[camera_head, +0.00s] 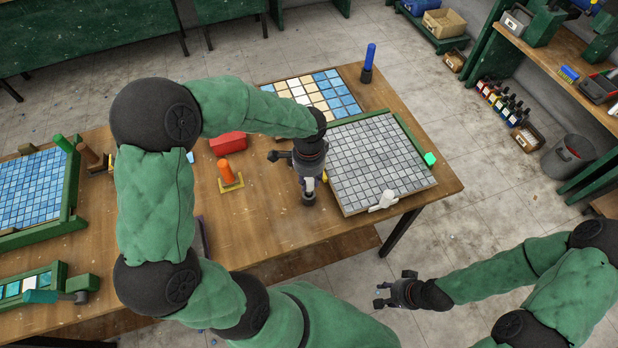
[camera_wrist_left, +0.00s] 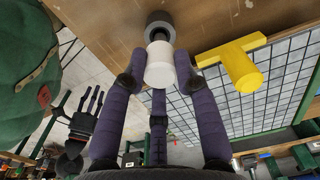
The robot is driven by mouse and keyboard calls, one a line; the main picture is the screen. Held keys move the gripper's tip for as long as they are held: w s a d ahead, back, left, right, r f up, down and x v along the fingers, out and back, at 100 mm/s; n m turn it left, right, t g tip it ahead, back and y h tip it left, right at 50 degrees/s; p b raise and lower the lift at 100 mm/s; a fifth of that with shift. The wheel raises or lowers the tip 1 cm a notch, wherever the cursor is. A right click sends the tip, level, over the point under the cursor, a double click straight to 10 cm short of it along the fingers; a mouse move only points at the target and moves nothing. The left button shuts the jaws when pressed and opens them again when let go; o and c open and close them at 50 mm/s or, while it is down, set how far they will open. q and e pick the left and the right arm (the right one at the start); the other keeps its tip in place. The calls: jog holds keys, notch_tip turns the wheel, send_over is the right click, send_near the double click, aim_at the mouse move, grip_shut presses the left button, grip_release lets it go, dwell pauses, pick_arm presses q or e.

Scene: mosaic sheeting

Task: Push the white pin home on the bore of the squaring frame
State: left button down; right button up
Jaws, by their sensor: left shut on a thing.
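My left gripper (camera_head: 309,198) points down beside the left edge of the grey tile sheet (camera_head: 375,155). In the left wrist view its purple fingers (camera_wrist_left: 160,82) are shut on the white pin (camera_wrist_left: 160,66), a short white cylinder. Just beyond the pin is a dark grey ring with a hole (camera_wrist_left: 160,24), which looks like the bore. Whether the pin touches or enters it I cannot tell.
A yellow T-shaped piece (camera_wrist_left: 238,68) lies close to the pin. An orange peg on a yellow base (camera_head: 228,175), a red block (camera_head: 228,143) and a blue peg (camera_head: 369,60) stand around. A white piece (camera_head: 385,200) is at the sheet's front edge.

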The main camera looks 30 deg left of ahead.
pick_arm(q)
jog(key=shift+f+b, duration=1.45)
jog(key=shift+f, duration=0.65)
jog(key=c, duration=0.9)
grip_release()
jog(key=shift+r, duration=0.1)
notch_tip(320, 180, up, 12)
jog(key=shift+f, duration=0.1)
